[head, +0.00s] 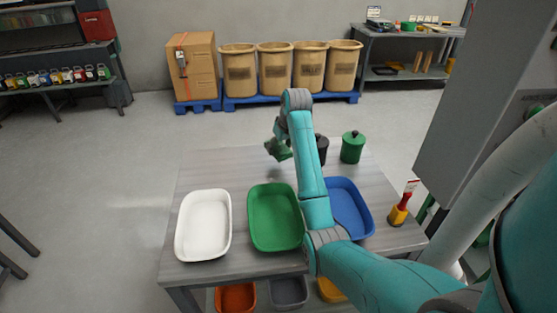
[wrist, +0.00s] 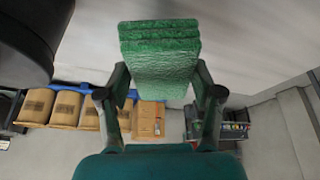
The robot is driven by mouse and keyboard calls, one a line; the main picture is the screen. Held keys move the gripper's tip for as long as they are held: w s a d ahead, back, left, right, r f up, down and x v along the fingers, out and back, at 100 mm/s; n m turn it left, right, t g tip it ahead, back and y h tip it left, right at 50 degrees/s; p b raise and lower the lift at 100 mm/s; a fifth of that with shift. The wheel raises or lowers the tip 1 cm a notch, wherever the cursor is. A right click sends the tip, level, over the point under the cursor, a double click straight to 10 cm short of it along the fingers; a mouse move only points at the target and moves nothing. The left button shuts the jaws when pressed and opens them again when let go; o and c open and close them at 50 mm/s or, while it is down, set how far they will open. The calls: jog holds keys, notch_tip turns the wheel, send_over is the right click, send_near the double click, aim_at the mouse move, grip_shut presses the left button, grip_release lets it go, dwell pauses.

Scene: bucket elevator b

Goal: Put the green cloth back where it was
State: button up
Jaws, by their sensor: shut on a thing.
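The green cloth (wrist: 160,48) is a folded, layered block in the wrist view. My gripper (wrist: 162,82) is shut on it, one finger on each side. In the head view the cloth (head: 277,150) is at the end of my arm, over the far part of the grey table (head: 215,168). I cannot tell its exact height above the table. A green tray (head: 274,243), a white tray (head: 204,224) and a blue tray (head: 350,208) stand on the table. My arm crosses in front of part of the green and blue trays.
A green lidded canister (head: 352,147) and a dark canister (head: 322,150), partly behind my arm, stand at the far side. The table's far left is clear.

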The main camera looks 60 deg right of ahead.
aim_at(280, 167)
jog(key=shift+f, duration=2.95)
jog(key=shift+f, duration=0.15)
jog(key=o, duration=1.1)
